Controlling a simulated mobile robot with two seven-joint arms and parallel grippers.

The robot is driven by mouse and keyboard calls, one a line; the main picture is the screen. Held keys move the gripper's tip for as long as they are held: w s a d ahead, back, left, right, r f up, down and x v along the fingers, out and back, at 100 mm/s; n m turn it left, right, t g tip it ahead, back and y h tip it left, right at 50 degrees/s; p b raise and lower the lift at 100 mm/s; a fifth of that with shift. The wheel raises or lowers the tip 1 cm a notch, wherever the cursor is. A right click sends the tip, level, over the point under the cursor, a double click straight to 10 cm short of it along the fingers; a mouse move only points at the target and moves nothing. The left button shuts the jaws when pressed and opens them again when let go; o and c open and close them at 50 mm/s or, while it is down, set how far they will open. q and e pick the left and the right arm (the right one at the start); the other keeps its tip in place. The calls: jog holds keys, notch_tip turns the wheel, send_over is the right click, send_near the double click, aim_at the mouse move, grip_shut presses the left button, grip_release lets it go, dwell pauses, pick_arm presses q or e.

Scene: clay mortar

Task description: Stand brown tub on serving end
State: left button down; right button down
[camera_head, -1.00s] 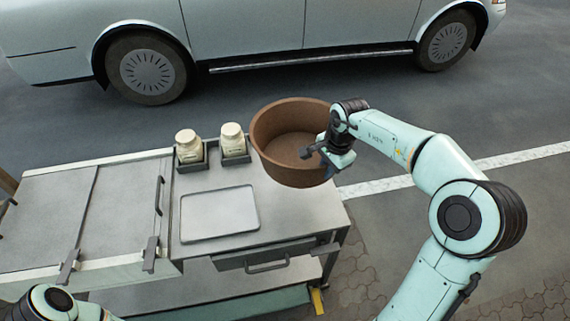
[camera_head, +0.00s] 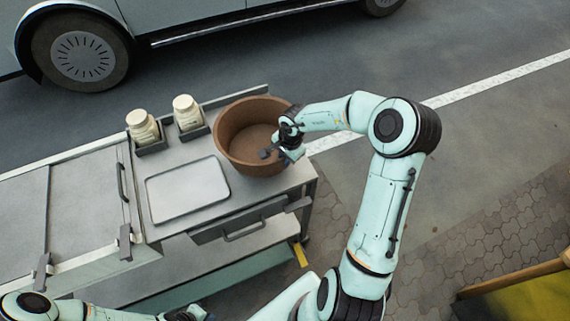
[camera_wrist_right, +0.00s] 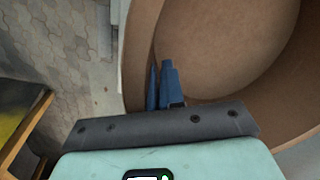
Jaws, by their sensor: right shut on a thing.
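The brown tub (camera_head: 240,118) is upright at the right end of the metal cart's top (camera_head: 165,225) in the head view. I cannot tell whether its base touches the cart top. My right gripper (camera_head: 275,148) is shut on the tub's near right rim. In the right wrist view the blue fingers (camera_wrist_right: 163,85) pinch the tub wall (camera_wrist_right: 142,50), and the tub's inside (camera_wrist_right: 220,40) opens to the right. My left arm shows at the bottom left edge of the head view; its gripper (camera_head: 190,314) is cut off by the frame, so its fingers are hidden.
A pale tray (camera_head: 187,190) lies on the cart left of the tub. Two cream jars (camera_head: 142,126) (camera_head: 187,112) stand in dark holders behind it. A drawer handle (camera_head: 243,232) juts from the cart's front. A car (camera_head: 85,50) stands behind. A yellow-topped thing (camera_head: 530,298) is at lower right.

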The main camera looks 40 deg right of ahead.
jog(key=shift+f, duration=2)
jog(key=c, duration=1.2)
grip_release()
jog(key=shift+f, duration=0.1)
jog(key=shift+c, duration=0.2)
notch_tip(320, 180, up, 12)
jog(key=s, duration=0.2)
jog(key=shift+d, duration=0.15)
